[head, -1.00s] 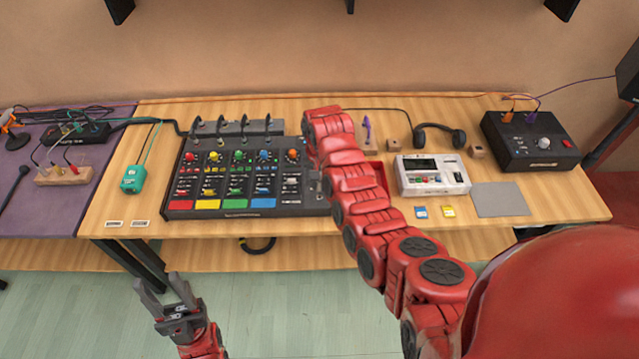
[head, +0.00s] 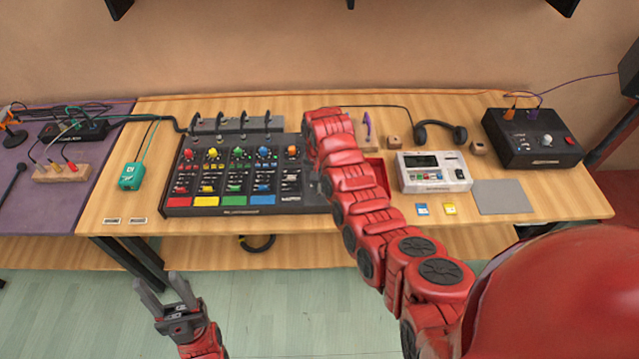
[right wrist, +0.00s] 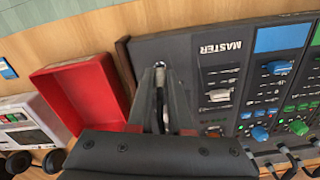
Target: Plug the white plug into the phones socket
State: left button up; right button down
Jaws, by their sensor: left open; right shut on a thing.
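The black mixer (head: 225,210) stands mid-table with coloured knobs and pads. Its MASTER section (right wrist: 205,70) shows in the right wrist view. My right gripper (right wrist: 160,75) is over the mixer's edge strip beside that section, shut on a slim thing with a dark cable and a pale tip, seemingly the white plug (right wrist: 159,66). The fingers hide most of it, and I cannot tell whether the tip is in a socket. The phones socket cannot be made out. In the head view my right arm covers this spot. My left gripper (head: 168,300) is open and empty, in front of the table.
A red tray (right wrist: 82,92) lies right beside the mixer. Black headphones (head: 441,133) with a cable along the back, a white device (head: 432,172), a grey mat (head: 502,197) and a black box (head: 532,138) are further right. A teal box (head: 131,176) is left.

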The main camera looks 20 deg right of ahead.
jog(key=shift+f+b, duration=0.55)
jog(key=shift+f, duration=0.3)
jog(key=c, duration=0.8)
grip_release()
jog(key=shift+r, duration=0.1)
jog(key=shift+o, duration=0.2)
jog(key=shift+w+r, duration=0.15)
jog(key=shift+r, duration=0.35)
notch_tip(320, 180, up, 3)
jog(key=shift+r+b, duration=0.1)
jog(key=shift+b, duration=0.3)
jog(key=r+p, duration=0.2)
jog(key=r, duration=0.2)
jog(key=r+p, duration=0.2)
jog(key=r, duration=0.2)
jog(key=shift+s+d+r+p, duration=0.1)
jog(key=shift+s+r+p, duration=0.1)
jog(key=shift+p, duration=0.1)
notch_tip(320, 180, up, 5)
jog(key=shift+f, duration=0.1)
